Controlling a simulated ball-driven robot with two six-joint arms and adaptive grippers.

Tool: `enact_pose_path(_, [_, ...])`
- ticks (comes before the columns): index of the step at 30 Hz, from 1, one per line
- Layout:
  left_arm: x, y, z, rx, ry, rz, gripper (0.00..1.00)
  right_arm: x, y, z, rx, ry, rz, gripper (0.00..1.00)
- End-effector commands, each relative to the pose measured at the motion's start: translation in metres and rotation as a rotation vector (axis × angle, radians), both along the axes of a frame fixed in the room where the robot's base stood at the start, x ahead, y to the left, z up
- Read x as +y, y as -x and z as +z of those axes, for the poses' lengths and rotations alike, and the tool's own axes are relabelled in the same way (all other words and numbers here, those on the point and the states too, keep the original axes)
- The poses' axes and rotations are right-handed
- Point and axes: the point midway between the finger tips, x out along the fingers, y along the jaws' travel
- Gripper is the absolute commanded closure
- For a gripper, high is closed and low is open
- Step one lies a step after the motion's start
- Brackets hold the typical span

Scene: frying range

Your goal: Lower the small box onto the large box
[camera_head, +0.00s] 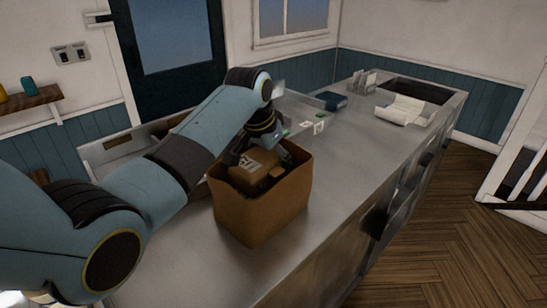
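The large box (262,217) is an open brown carton standing on the steel counter, at the middle of the head view. The small box (253,163) is a brown carton with dark print on its face. It sits tilted within the large box's opening, and its lower part is hidden by the front wall. My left gripper (262,158) reaches in over the far rim, and its dark fingers are on both sides of the small box, seemingly shut on it. Whether the small box touches the large box's floor is hidden. My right gripper is not in view.
The steel counter (345,150) runs away to the back right. A dark blue object (332,100), white paper (401,110) and a dark recess (418,90) are farther along it. Small white and green items (312,127) lie just behind the large box. Counter right of the box is clear.

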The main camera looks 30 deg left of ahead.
Motion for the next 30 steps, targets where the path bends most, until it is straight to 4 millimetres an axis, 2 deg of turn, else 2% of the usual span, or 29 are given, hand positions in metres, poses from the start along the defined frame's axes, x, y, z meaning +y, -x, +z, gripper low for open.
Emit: enact_pose_path(30, [0.0,0.0,-0.021,0.0,0.0,0.0,0.61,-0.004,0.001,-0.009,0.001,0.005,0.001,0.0])
